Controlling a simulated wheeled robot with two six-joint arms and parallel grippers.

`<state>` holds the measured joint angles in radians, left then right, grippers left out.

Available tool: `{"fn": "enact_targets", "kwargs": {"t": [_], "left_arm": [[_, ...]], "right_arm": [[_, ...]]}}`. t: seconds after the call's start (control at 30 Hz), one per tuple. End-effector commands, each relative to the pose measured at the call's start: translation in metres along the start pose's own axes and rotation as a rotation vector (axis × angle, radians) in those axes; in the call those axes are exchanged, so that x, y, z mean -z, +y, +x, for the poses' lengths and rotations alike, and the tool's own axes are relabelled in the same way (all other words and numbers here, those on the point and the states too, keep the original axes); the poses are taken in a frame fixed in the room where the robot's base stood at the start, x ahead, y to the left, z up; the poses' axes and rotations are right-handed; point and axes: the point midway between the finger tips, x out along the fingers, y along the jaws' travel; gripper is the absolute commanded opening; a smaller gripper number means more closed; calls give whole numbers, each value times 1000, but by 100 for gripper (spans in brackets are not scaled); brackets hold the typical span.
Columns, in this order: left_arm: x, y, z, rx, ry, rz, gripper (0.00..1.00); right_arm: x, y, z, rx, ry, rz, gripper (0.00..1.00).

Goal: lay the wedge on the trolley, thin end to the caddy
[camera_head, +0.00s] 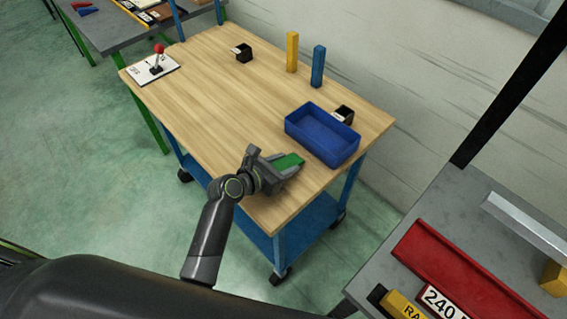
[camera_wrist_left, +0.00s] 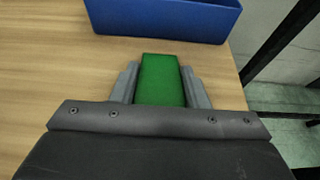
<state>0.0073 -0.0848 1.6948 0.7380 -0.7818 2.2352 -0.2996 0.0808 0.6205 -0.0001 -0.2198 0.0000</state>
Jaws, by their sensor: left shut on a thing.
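The green wedge (camera_head: 288,161) is between the fingers of my left gripper (camera_head: 282,166), which is shut on it at the near right part of the trolley top (camera_head: 205,100). In the left wrist view the wedge (camera_wrist_left: 162,80) points away from the gripper, toward the blue caddy (camera_wrist_left: 175,18), with a gap of bare wood between. The caddy (camera_head: 322,135) is an open blue box on the trolley, just beyond the wedge. I cannot tell whether the wedge touches the wood, or which end is thin. My right gripper does not show.
A yellow block (camera_head: 292,52), a blue block (camera_head: 318,66) and two small black holders stand toward the trolley's far side. A red-knobbed lever (camera_head: 157,62) sits at the far left. A grey bench with a red tray (camera_head: 450,270) is at right. The trolley's middle is clear.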

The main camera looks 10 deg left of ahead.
Motion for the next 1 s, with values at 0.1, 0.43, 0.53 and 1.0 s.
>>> {"fn": "enact_targets", "kwargs": {"t": [0.1, 0.43, 0.53, 1.0], "left_arm": [[1, 0, 0, 0, 0, 0, 50], [1, 0, 0, 0, 1, 0, 62], [-1, 0, -1, 0, 0, 0, 62], [0, 1, -79, -2, 3, 2, 62]], "right_arm": [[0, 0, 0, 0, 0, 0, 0], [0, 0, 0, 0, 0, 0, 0], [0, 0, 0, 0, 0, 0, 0], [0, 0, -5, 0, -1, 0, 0]]}}
